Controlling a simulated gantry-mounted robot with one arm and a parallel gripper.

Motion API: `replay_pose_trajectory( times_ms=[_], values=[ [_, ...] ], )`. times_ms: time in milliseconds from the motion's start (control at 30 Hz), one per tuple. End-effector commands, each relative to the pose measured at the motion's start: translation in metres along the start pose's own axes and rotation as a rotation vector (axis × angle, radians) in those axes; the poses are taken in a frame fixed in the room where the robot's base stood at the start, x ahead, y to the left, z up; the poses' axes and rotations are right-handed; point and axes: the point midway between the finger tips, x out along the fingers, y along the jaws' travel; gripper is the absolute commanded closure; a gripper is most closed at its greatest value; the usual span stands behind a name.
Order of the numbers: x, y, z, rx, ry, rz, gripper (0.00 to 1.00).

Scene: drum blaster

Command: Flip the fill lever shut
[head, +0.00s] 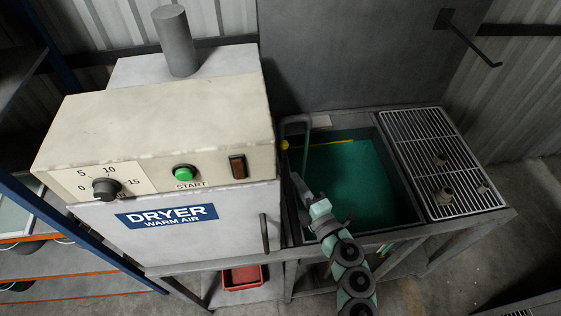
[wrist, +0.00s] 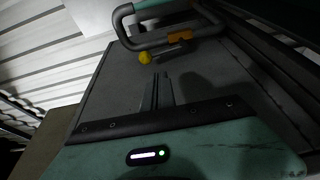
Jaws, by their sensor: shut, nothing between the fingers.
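The fill lever shows in the wrist view as a short dark bar with a yellow ball knob (wrist: 145,57), beside a bent grey pipe (wrist: 128,30). In the head view the yellow knob (head: 284,144) is at the tank's back left corner, near the foot of the upright looped pipe (head: 296,122). My gripper (wrist: 161,76) is shut and empty, its fingertips pointing toward the lever and apart from the knob. In the head view my gripper (head: 296,178) is at the tank's left edge, in front of the knob. The lever's pivot is unclear.
The tank (head: 402,190) holds green liquid, with a yellow strip (head: 332,142) along its back. A cream dryer (head: 200,110) stands close on the left, with a door handle (head: 264,233) near my arm. A wire rack (head: 440,150) is on the right.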

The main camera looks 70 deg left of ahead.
Motion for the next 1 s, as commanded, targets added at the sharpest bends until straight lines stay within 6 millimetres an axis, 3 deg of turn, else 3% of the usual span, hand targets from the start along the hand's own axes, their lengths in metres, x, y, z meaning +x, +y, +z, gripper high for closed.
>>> replay_pose_trajectory(
  times_ms=[367, 800, 1000],
  values=[
    [0.004, 0.001, 0.000, 0.000, 0.001, 0.000, 1.00],
    [0.075, 0.002, -0.001, 0.002, 0.002, 0.002, 1.00],
    [0.096, 0.002, -0.001, 0.000, 0.002, 0.003, 1.00]
  ],
)
